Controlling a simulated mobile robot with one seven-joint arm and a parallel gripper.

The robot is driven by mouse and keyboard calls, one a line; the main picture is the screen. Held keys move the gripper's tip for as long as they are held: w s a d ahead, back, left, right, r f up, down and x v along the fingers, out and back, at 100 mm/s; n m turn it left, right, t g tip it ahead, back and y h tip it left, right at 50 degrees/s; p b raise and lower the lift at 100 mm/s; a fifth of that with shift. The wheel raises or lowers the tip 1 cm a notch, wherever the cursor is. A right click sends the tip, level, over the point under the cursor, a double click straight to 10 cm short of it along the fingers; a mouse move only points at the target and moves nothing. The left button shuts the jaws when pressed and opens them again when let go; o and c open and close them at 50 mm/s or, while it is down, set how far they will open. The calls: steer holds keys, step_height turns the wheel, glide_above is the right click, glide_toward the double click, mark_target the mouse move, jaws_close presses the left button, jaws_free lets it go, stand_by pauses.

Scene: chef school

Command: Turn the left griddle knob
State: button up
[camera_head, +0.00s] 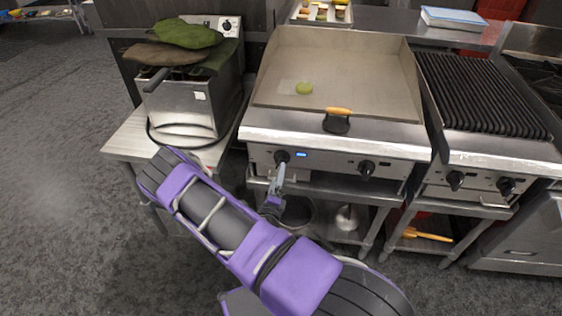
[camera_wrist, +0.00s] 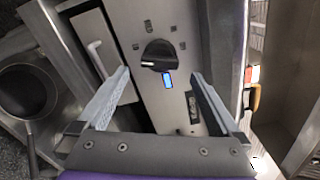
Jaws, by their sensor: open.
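The griddle (camera_head: 335,70) has a flat steel plate and a front panel with two black knobs. The left griddle knob (camera_head: 282,157) is just left of a small lit blue display (camera_head: 301,155). In the wrist view the knob (camera_wrist: 158,55) is black, with its bar lying roughly across the picture and printed marks around it. My gripper (camera_head: 278,180) is just in front of and slightly below the knob in the head view. In the wrist view its fingers (camera_wrist: 163,78) are spread and empty; the knob lies beyond the tips, between their lines, apparently untouched.
The right griddle knob (camera_head: 366,168) is farther along the panel. A scraper (camera_head: 337,121) with an orange handle and a green item (camera_head: 304,88) lie on the griddle. A fryer (camera_head: 185,100) stands left, a ribbed grill (camera_head: 480,95) right. A shelf with pots is below.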

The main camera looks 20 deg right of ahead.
mark_target(281, 161)
steer(key=x, duration=0.8)
steer(key=shift+c, duration=0.3)
steer(key=c, duration=1.2)
